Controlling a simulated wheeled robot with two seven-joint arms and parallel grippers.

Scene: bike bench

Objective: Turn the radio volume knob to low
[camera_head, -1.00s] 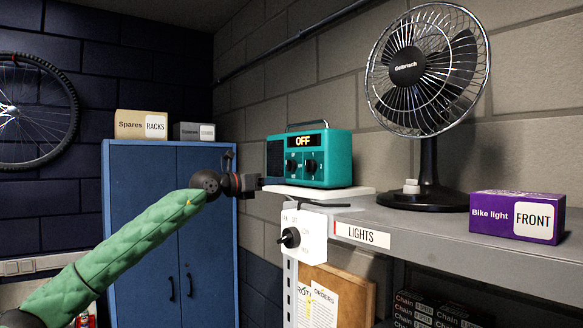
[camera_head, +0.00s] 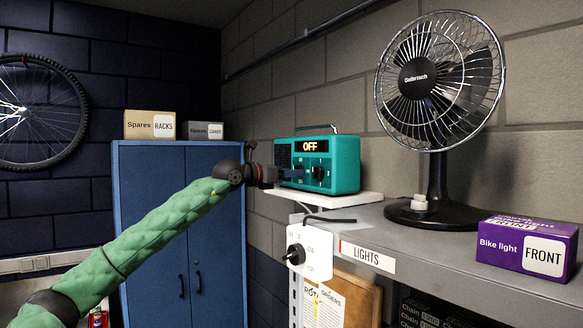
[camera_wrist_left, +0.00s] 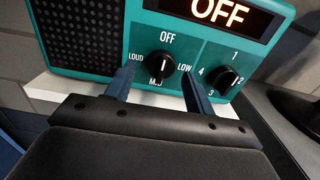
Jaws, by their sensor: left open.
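The teal radio (camera_head: 346,176) stands on a white shelf board, its display reading OFF. In the left wrist view, its volume knob (camera_wrist_left: 161,66) is black, with OFF above, LOUD at left, LOW at right and a partly hidden label below. Its white mark points up toward OFF. My left gripper (camera_wrist_left: 158,80) is open, with one fingertip at each side of the knob and a visible gap on both sides. In the head view, my left gripper (camera_head: 290,174) is at the radio's front and covers the volume knob. My right gripper is not in view.
A second numbered knob (camera_wrist_left: 226,79) sits just right of the right finger. A white box with a black knob (camera_head: 296,255) hangs below the shelf board (camera_head: 366,197). A fan (camera_head: 436,190) and a purple bike light box (camera_head: 500,250) stand on the grey shelf to the right.

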